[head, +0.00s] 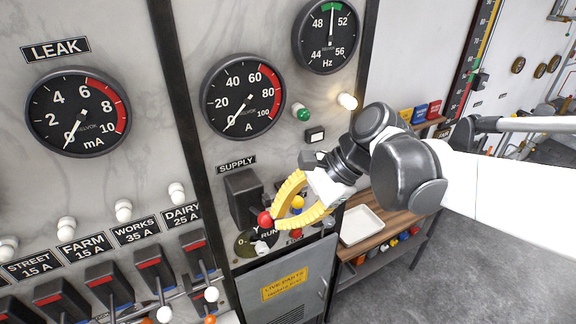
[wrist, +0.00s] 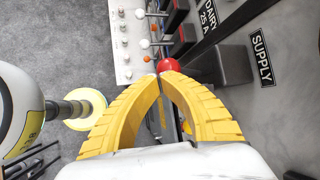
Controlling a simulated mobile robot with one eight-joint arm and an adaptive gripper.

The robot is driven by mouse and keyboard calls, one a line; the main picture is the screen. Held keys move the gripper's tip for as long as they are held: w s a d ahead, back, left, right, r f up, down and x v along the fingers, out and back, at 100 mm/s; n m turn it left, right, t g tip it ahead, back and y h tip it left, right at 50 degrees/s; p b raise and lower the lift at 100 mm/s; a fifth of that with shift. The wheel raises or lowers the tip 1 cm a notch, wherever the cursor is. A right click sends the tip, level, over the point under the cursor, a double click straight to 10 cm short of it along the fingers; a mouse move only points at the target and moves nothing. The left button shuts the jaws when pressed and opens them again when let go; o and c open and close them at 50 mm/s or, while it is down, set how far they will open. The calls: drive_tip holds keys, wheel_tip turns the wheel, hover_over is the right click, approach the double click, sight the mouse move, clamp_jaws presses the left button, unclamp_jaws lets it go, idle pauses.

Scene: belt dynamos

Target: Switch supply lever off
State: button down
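The supply lever's red ball knob (head: 265,219) is in front of and below the black supply switch box (head: 243,197), under the SUPPLY label (head: 236,164). Its shaft is hidden. The red knob (wrist: 169,65) also shows in the wrist view, just beyond the fingertips, with the switch box (wrist: 230,65) to its right. My gripper (head: 273,219) has yellow curved fingers whose tips come together right at the knob. In the wrist view my gripper (wrist: 160,77) looks shut, with the knob at the tips rather than between them. Whether they touch it is unclear.
A round plate marked RUN (head: 258,243) with a pale handle sits just below the knob. A row of smaller feeder levers (head: 163,314) runs to the left. A yellow and a red button are behind the fingers. A wooden bench with a white tray (head: 362,226) stands right.

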drive_tip(key=shift+f, duration=0.25)
wheel_tip(320, 180, down, 9)
drive_tip(key=s+n+t+y+b, duration=0.1)
drive_tip(key=t+y+b, duration=0.3)
drive_tip(key=b, duration=0.9)
drive_tip(key=shift+s+d+n+t+y, duration=0.15)
drive_tip(key=shift+d+n+t+y, duration=0.35)
drive_tip(key=shift+n, duration=0.4)
drive_tip(key=shift+a+r, duration=0.1)
drive_tip(key=shift+r+p, duration=0.65)
drive_tip(key=shift+p, duration=0.05)
